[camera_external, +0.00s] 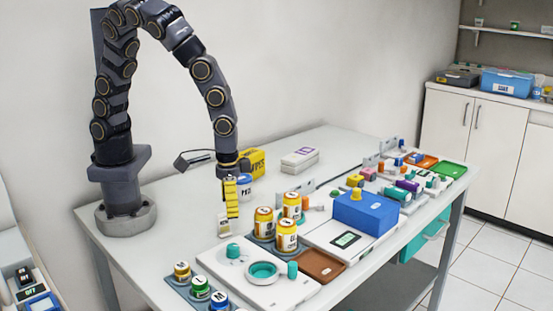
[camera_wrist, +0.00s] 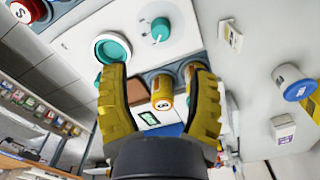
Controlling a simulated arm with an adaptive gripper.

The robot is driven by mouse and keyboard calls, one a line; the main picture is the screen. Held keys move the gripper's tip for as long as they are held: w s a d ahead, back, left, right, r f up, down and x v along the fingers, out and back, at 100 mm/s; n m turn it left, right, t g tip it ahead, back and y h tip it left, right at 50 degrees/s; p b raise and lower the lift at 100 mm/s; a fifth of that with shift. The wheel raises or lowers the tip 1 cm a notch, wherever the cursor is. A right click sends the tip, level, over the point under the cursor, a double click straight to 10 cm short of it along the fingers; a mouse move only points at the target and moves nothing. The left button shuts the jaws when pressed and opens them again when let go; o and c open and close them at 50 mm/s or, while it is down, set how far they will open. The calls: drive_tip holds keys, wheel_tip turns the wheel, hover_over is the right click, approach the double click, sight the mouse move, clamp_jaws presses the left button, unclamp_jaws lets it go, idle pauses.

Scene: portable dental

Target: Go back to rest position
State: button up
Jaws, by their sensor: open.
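My gripper (camera_external: 231,214) has yellow fingers and points down above the near-left part of the white table (camera_external: 160,262). It is to the left of the yellow-labelled jars (camera_external: 286,237). In the wrist view my gripper (camera_wrist: 158,72) has its two yellow fingers spread wide. Nothing is held between them. A yellow-labelled jar (camera_wrist: 162,92) shows beyond the gap between the fingers, apart from them. My arm rises from its base and arches over to the gripper.
A white device with a teal ring (camera_external: 262,272) stands in front, near colored-lid jars (camera_external: 200,289). A blue box (camera_external: 367,211) and a brown tray (camera_external: 319,266) lie to the right. A yellow box (camera_external: 257,162) is close behind the gripper. The table's left part near my base is clear.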

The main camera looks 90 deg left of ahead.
drive_tip(key=shift+r, duration=0.45)
drive_tip(key=s+a+r, duration=0.7)
drive_tip(key=a+r, duration=0.3)
drive_tip(key=r, duration=0.1)
drive_tip(key=s+a+r+m+g, duration=0.1)
drive_tip(key=s+a+r, duration=0.1)
drive_tip(key=s, duration=0.4)
drive_tip(key=s+a+r+m, duration=0.1)
drive_tip(key=s+a+r, duration=0.2)
drive_tip(key=s, duration=0.3)
drive_tip(key=shift+s+a+m+g, duration=0.4)
drive_tip(key=shift+a, duration=0.4)
